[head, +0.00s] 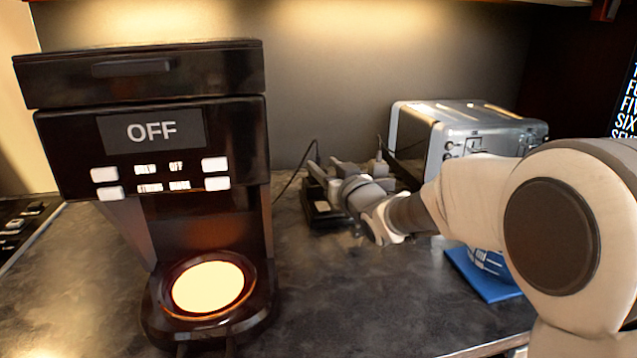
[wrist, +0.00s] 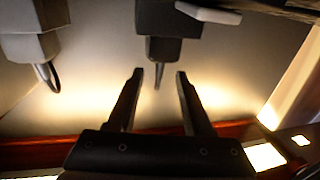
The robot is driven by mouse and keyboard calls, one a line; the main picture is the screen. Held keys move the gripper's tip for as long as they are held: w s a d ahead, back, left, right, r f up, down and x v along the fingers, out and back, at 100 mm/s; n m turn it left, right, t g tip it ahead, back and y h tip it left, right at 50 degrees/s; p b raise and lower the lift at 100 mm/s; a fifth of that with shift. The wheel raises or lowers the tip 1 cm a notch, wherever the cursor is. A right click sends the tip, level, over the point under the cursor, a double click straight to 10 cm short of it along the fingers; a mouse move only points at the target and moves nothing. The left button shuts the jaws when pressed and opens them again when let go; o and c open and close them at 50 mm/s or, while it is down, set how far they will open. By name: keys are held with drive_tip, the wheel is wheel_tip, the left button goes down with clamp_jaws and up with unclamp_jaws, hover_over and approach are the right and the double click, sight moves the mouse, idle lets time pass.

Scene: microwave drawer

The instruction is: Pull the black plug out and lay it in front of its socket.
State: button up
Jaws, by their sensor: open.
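The black plug (wrist: 160,38) shows in the wrist view at the top middle, with its short cable end pointing between my fingertips. My gripper (wrist: 157,76) is open and empty, its two fingers apart on either side of that cable end. The plug's body lies just beyond the fingertips. In the head view my gripper (head: 326,167) is over the black socket block (head: 318,212) on the counter. The black plug is largely hidden there by the gripper, and I cannot clearly see its socket hole.
A lighter grey plug (wrist: 30,42) is left of the black one in the wrist view; a pale plug (head: 377,163) stands beside my gripper in the head view. A coffee machine (head: 160,130) stands left, a silver toaster oven (head: 445,135) behind right, and a blue mat (head: 480,280) right.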

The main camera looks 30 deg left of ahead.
sight(319, 161)
drive_tip(key=shift+b+x, duration=0.3)
drive_tip(key=shift+x, duration=1.75)
clamp_jaws()
